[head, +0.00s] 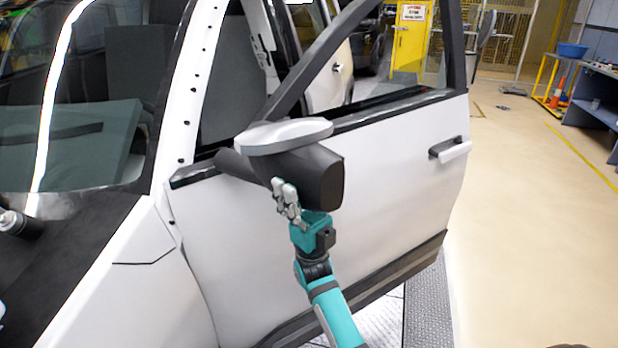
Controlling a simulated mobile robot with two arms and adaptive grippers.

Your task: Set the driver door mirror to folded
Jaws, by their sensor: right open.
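The driver door mirror (322,172) has a white cap on top and a dark housing below. A dark arm joins it to the front corner of the white driver door (400,150), and it stands out from the door. My right gripper (283,186) is open, with its grey fingers in front of the lower part of the housing. The fingers are at or very close to the housing; I cannot tell whether they touch. Nothing is held between them. The mirror glass is hidden. My left gripper is not in view.
The driver door stands ajar, with its handle (450,149) to the right of the mirror. The windscreen and white body (130,270) fill the left. Open floor (530,250) lies to the right. A blue bench (596,100) and orange cone (557,97) stand farther back.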

